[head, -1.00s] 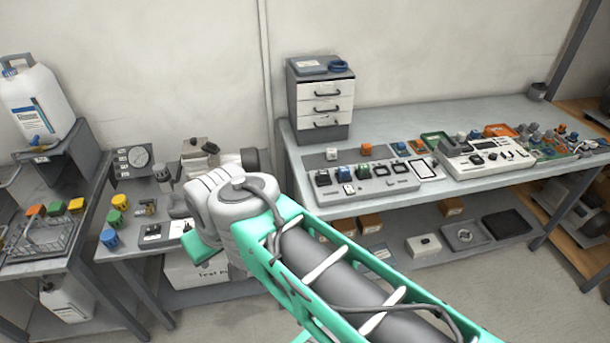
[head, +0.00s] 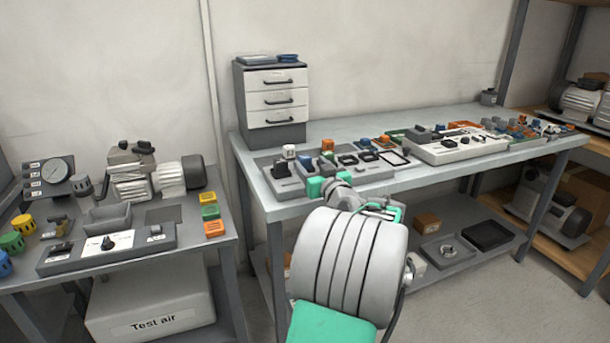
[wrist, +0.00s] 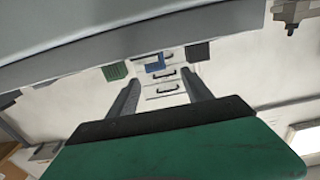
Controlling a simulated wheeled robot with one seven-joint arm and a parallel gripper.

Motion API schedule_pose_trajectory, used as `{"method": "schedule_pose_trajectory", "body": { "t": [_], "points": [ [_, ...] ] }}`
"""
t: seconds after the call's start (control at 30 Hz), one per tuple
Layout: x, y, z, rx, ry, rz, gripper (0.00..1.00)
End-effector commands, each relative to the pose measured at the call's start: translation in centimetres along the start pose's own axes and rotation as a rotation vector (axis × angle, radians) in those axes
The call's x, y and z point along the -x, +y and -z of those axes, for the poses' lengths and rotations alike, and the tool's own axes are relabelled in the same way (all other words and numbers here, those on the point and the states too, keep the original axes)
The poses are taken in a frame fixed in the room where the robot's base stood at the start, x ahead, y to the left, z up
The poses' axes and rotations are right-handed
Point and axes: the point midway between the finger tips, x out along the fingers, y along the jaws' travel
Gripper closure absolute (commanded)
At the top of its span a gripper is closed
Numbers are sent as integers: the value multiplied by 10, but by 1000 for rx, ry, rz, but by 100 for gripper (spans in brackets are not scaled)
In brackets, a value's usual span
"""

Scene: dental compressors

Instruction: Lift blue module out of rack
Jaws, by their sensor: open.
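A drawer cabinet (head: 272,100) stands behind the rack. A white instrument unit (head: 455,147) and several small parts lie to its right. On the left bench are a control panel (head: 105,250), a motor unit (head: 150,178) and coloured blocks. The floor at right is clear.

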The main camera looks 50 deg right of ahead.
Motion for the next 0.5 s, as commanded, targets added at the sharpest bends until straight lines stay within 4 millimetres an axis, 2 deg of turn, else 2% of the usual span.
{"method": "schedule_pose_trajectory", "body": {
  "t": [0.3,0.5],
  "points": [
    [-52,5,-4,-1,-3,3,42],
    [-58,6,-4,-1,-4,0,42]
  ]
}}
